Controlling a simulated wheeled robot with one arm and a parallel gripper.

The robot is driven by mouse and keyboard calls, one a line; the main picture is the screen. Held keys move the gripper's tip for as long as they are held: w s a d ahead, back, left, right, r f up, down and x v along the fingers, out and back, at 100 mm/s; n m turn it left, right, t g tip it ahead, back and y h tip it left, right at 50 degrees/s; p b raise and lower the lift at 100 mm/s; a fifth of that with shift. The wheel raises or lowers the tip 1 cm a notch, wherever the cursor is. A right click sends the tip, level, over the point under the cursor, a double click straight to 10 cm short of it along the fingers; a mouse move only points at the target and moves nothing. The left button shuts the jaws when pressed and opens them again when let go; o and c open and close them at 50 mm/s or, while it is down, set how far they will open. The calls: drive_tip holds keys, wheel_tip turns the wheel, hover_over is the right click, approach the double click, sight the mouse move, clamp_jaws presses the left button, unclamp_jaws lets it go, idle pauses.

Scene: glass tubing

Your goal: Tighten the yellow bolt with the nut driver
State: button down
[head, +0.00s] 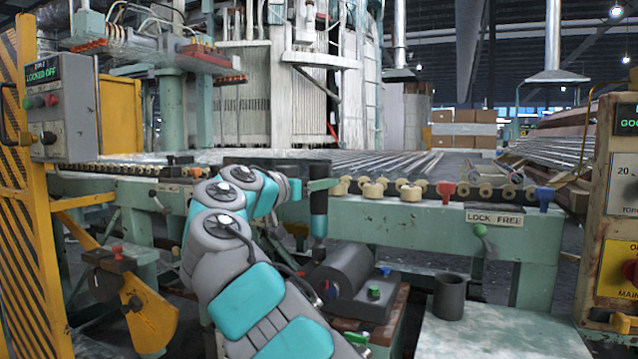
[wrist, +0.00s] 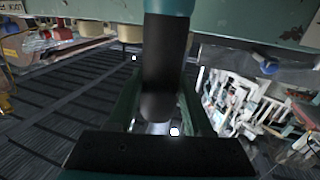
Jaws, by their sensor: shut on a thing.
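My gripper (head: 316,186) is at the front rail of the roller bed in the head view.
A red-headed bolt (head: 446,188) and a blue-headed bolt (head: 544,196) sit along the green rail (head: 400,222), near cream rollers. Below are a grey cylindrical machine (head: 345,275) and a dark cup (head: 449,298) on a pale bench (head: 500,332). A yellow fence (head: 22,200) stands left.

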drive_tip(key=shift+f+b, duration=0.7)
drive_tip(key=shift+f, duration=0.15)
idle(2.0)
drive_tip(key=shift+r, duration=0.15)
